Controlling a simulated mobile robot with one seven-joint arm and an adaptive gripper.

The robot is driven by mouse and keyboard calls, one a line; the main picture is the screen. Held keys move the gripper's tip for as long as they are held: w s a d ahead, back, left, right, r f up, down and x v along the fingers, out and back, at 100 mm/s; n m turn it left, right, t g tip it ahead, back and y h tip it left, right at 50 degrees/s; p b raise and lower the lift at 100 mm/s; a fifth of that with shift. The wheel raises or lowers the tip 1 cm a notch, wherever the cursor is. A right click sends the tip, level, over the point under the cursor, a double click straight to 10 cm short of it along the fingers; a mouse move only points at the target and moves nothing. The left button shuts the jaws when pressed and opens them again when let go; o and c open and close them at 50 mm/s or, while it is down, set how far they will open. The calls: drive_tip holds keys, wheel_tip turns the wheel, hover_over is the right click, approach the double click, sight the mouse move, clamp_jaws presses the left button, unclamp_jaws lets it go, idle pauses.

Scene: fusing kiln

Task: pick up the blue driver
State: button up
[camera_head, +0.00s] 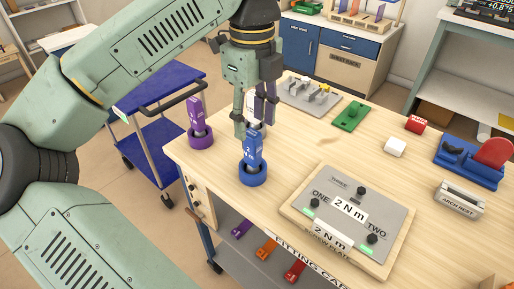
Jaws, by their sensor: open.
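The blue driver (254,148) stands upright in a round blue holder (253,177) near the table's left part. My gripper (255,122) points down with its fingers apart, just above and behind the blue driver in the picture. The lower fingers come close to the driver's top; I cannot tell whether they touch. A white upright object (253,108) shows partly between and behind the fingers, mostly hidden.
A purple driver (196,113) stands in its purple holder to the left. A board with a grey plate (375,213) and "2 N m" labels lies to the right. A green piece (350,116), a red block (415,124) and a white block (395,147) lie farther back.

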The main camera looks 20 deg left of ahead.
sight(253, 145)
drive_tip(key=shift+w+a+f+p, duration=0.1)
drive_tip(key=shift+f+p, duration=0.4)
drive_tip(key=shift+f, duration=1.3)
drive_tip(key=shift+w+f+p, duration=0.1)
drive_tip(key=shift+f+p, duration=0.4)
drive_tip(key=shift+f, duration=1.25)
drive_tip(key=shift+c, duration=0.4)
clamp_jaws()
